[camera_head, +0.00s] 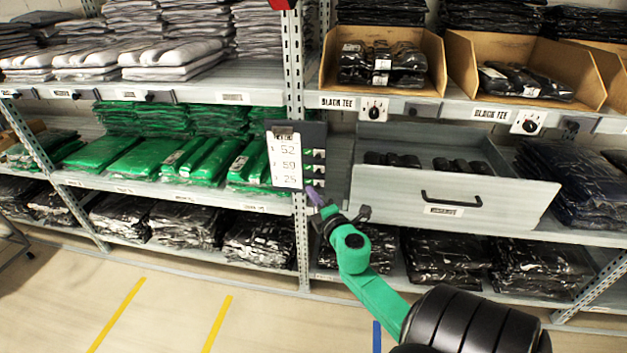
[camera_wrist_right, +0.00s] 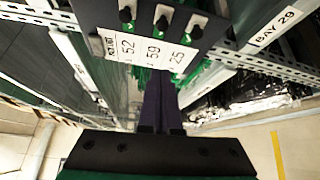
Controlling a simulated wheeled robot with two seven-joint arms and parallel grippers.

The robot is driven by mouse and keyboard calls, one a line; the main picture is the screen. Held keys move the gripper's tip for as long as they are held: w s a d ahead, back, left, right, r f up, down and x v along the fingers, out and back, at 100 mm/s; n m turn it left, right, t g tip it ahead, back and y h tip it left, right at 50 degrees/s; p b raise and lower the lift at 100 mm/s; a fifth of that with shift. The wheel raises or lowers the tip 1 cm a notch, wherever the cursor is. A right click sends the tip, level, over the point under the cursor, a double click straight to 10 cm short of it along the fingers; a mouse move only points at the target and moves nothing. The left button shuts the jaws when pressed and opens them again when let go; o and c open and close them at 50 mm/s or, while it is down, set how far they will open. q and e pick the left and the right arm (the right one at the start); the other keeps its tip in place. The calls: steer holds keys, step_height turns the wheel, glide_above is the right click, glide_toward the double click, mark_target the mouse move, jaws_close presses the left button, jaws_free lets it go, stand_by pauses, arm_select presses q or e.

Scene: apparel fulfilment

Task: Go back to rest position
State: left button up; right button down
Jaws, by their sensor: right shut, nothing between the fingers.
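My right gripper (camera_head: 314,197) is in front of the shelf upright in the head view, at the end of a green and black arm. Its fingers are shut and empty. They show as two dark fingers side by side in the right wrist view (camera_wrist_right: 158,100). Just beyond them is a dark panel with knobs (camera_wrist_right: 160,22) and a white card (camera_wrist_right: 145,50) reading 52, 59 and 25. The card also hangs on the upright in the head view (camera_head: 287,163), just above and left of the fingertips. My left gripper is not in view.
An open drawer (camera_head: 500,205) juts out to the right of my right gripper. Shelves hold green packs (camera_head: 185,158), grey packs (camera_head: 170,60) and dark packs (camera_head: 262,240). Cardboard bins (camera_head: 570,70) stand at the upper right. The floor (camera_head: 170,310) at front left is clear, with yellow lines.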

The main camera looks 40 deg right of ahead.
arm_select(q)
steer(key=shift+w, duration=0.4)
arm_select(e)
steer(key=v, duration=0.3)
steer(key=shift+w+a, duration=0.1)
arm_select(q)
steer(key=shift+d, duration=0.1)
